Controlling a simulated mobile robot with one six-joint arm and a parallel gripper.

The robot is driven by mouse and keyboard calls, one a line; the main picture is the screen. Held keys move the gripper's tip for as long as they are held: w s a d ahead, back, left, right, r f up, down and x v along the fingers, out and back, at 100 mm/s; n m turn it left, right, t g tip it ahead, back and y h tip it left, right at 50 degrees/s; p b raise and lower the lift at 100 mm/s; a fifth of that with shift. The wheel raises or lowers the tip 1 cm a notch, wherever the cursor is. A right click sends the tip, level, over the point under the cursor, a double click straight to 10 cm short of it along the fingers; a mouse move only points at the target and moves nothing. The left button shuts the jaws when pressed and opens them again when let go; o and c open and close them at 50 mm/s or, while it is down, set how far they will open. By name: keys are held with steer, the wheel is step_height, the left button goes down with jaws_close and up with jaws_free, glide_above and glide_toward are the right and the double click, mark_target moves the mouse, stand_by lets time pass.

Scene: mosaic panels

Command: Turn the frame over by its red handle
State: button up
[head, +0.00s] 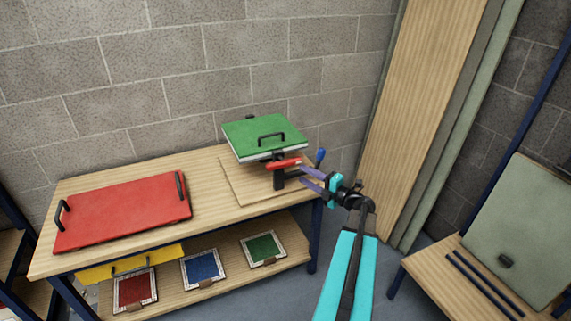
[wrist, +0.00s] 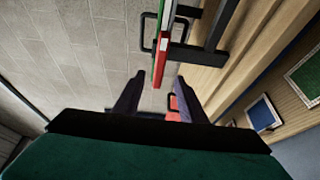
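The frame (head: 262,135) is a flat square panel, green on top with a black handle, held level above the table on a black stand (head: 279,180). Its red handle (head: 284,163) sticks out at the front, toward my gripper (head: 301,174). In the wrist view the green side shows edge-on, and the red handle (wrist: 161,70) reaches toward the gap between my fingers (wrist: 160,77). The fingers are apart, one on each side of the handle's near end. I cannot tell whether either touches it.
A red panel (head: 125,212) with two black handles lies on the table's left. A blue-tipped lever (head: 320,156) stands right of the frame. The lower shelf (head: 220,275) holds several small coloured panels. Wooden boards (head: 425,80) lean at right.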

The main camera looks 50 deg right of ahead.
mark_target(286, 166)
steer(key=w+p, duration=0.3)
steer(key=w, duration=0.8)
steer(key=shift+w+a, duration=0.1)
steer(key=shift+w, duration=0.25)
jaws_close()
steer(key=shift+d, duration=0.25)
steer(key=shift+a, duration=0.35)
